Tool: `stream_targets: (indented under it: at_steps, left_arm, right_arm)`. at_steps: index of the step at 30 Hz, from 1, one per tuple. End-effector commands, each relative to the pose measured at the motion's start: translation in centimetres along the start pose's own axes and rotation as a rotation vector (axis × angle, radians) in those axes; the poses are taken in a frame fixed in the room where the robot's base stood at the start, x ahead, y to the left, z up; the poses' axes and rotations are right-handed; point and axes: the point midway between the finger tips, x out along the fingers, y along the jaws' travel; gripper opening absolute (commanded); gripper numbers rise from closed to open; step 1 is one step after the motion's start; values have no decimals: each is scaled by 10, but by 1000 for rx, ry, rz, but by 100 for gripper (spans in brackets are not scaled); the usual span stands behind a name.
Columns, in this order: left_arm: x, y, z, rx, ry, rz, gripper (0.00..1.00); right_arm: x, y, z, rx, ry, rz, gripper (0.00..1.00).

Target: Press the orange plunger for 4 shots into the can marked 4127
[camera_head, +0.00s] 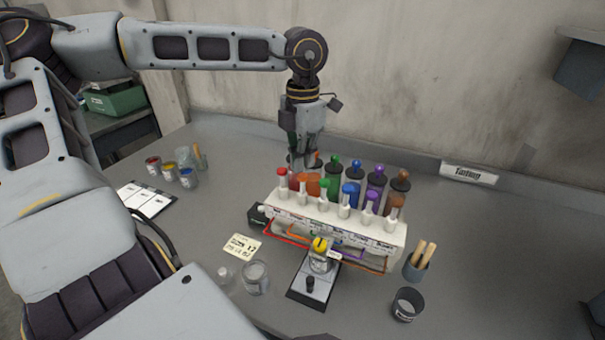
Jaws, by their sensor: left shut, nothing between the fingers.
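A white dispenser rack (335,222) holds a row of coloured pumps in the middle of the table. The orange plunger (318,157) shows just right of my left gripper, partly hidden by it. My left gripper (301,166) points down, shut and empty, at the rack's left rear; I cannot tell whether it touches a plunger. A small can (320,262) with yellow on top stands on a dark scale (312,285) in front of the rack. Its label is too small to read. My right gripper is out of view.
A yellow note (242,247), a glass jar (255,277) and a dark cup (407,304) stand or lie near the front. A cup with wooden sticks (417,265) is at right. Paint cans (170,171) and a white sheet (145,200) are at left.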

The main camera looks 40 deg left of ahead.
Motion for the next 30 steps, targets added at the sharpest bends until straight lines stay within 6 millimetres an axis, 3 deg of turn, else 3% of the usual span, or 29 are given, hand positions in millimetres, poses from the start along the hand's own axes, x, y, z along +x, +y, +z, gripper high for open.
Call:
stream_targets:
  at_steps: [30]
  left_arm:
    - [15,0,0,0,0,1,0]
  right_arm:
    - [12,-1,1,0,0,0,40]
